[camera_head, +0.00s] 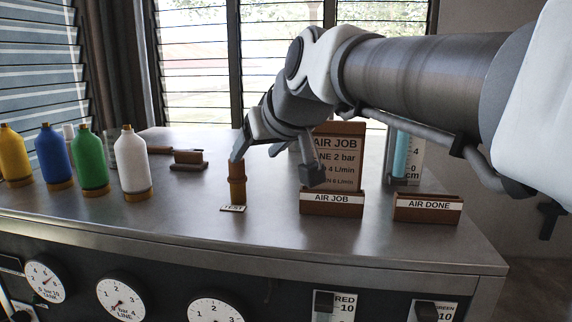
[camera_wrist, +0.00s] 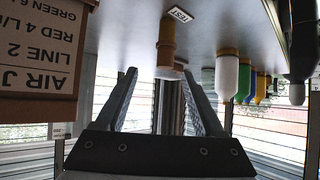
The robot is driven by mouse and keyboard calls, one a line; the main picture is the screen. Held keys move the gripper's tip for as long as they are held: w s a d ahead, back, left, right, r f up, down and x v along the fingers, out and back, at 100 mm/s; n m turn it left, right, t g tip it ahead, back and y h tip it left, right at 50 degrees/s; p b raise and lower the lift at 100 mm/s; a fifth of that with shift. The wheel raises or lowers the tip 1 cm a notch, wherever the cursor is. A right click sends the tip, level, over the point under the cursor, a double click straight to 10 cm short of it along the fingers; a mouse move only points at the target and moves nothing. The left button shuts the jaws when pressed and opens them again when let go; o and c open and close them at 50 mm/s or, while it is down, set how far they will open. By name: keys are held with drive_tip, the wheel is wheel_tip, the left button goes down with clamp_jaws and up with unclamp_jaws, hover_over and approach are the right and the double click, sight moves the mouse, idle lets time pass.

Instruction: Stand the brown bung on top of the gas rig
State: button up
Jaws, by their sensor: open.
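A brown, collared upright piece (camera_head: 238,190), which looks like the bung, stands on the steel bench top behind a TEST tag (camera_head: 233,209). It also shows in the wrist view (camera_wrist: 166,42), where the picture is upside down. My gripper (camera_head: 274,166) is open and empty above the bench; one finger overlaps the piece's top in the head view. In the wrist view the piece is beyond my fingertips (camera_wrist: 160,72), roughly between their lines. The gas rig appears to be the steel-topped unit (camera_head: 275,232) with front gauges; no other rig is labelled.
Yellow (camera_head: 13,155), blue (camera_head: 53,157), green (camera_head: 90,162) and white (camera_head: 133,165) bottles stand left. An AIR JOB card holder (camera_head: 331,203) is close right of the piece, with an AIR DONE holder (camera_head: 427,208) farther right. A brown block (camera_head: 188,160) lies behind.

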sight(239, 164)
drive_tip(key=shift+a+r+x, duration=0.1)
drive_tip(key=shift+a+x, duration=0.1)
drive_tip(key=shift+x, duration=1.5)
drive_tip(key=shift+a+r+x, duration=0.1)
drive_tip(key=shift+a+x, duration=0.05)
drive_tip(key=shift+x, duration=1.55)
drive_tip(key=shift+a+r+x, duration=0.1)
drive_tip(key=shift+a+x, duration=0.1)
drive_tip(key=shift+x, duration=1.55)
drive_tip(key=shift+s+f, duration=0.1)
drive_tip(key=shift+s, duration=0.05)
clamp_jaws()
